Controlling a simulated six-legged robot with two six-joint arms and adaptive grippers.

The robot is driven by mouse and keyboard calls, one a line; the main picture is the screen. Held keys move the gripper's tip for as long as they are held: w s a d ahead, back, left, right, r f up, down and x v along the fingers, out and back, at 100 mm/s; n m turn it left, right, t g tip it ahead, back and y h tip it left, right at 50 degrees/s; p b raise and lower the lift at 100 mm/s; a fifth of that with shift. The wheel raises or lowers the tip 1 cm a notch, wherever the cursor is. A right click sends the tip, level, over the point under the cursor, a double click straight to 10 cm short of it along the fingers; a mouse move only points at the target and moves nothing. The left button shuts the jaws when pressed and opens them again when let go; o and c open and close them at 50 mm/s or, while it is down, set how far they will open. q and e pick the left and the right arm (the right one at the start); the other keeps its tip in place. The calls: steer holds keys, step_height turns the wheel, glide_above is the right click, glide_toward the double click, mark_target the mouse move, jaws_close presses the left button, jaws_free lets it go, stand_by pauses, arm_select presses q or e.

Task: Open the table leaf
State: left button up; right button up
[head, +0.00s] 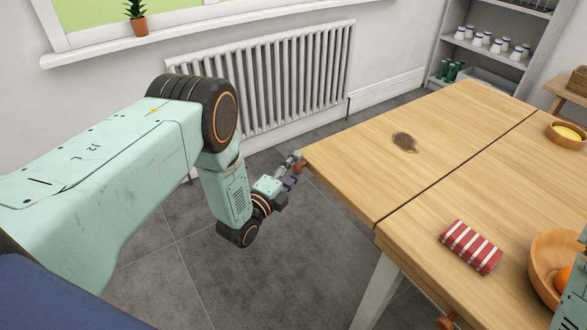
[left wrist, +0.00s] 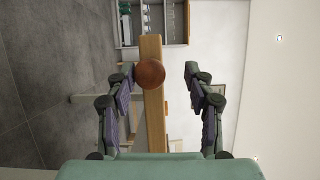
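The wooden table leaf (head: 400,160) is the left section of the table top. It looks level with the main top (head: 480,205), with a dark seam between them and a dark knot in its surface. My left gripper (head: 296,164) is at the leaf's far left corner. In the left wrist view the gripper (left wrist: 160,72) is open, its fingers on either side of the leaf's edge (left wrist: 154,115) and a round brown knob (left wrist: 150,73). The knob is nearer the left finger; I cannot tell whether they touch. My right gripper is not in view.
A red-striped folded cloth (head: 471,247), a wooden bowl with an orange fruit (head: 555,262) and a bowl of something yellow (head: 567,134) are on the main top. The leaf is bare. A radiator (head: 265,80) stands behind; open grey floor (head: 310,270) lies left of the table.

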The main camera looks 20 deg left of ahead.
arm_select(q)
steer(key=shift+s+f, duration=0.1)
steer(key=shift+s, duration=0.2)
steer(key=v, duration=1.1)
steer(key=shift+s+a, duration=0.2)
steer(key=shift+s, duration=0.05)
